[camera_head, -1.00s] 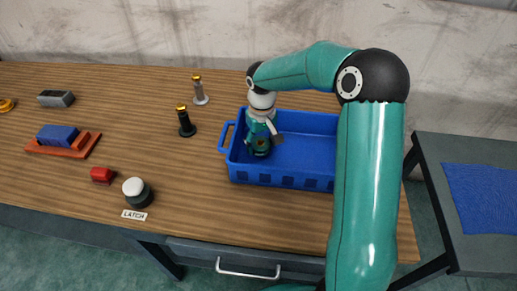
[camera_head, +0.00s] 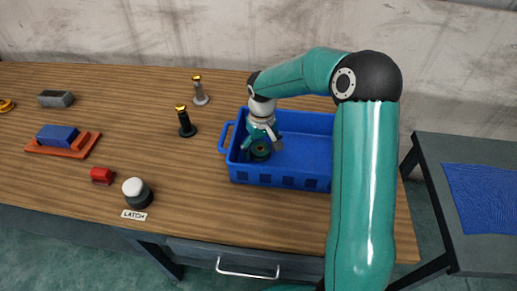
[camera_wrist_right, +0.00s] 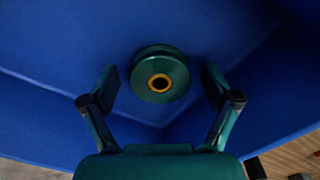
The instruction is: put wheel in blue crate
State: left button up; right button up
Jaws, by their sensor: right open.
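The wheel (camera_head: 260,151) is a dark green disc with a brass-coloured centre. It lies inside the blue crate (camera_head: 277,180), near the crate's left end. My right gripper (camera_head: 262,143) is inside the crate, just above the wheel. In the right wrist view, the wheel (camera_wrist_right: 160,74) sits on the blue crate floor (camera_wrist_right: 60,40) between and beyond the spread fingertips (camera_wrist_right: 160,85), with a gap to each finger. The right gripper is open and holds nothing. My left gripper is not in view.
A black post (camera_head: 186,122) and a grey post (camera_head: 199,92) stand left of the crate. My right arm hides the crate's right end.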

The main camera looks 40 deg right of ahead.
aim_at(261, 149)
notch_tip(261, 149, up, 12)
dwell(0.6)
jog(key=shift+r, duration=0.1)
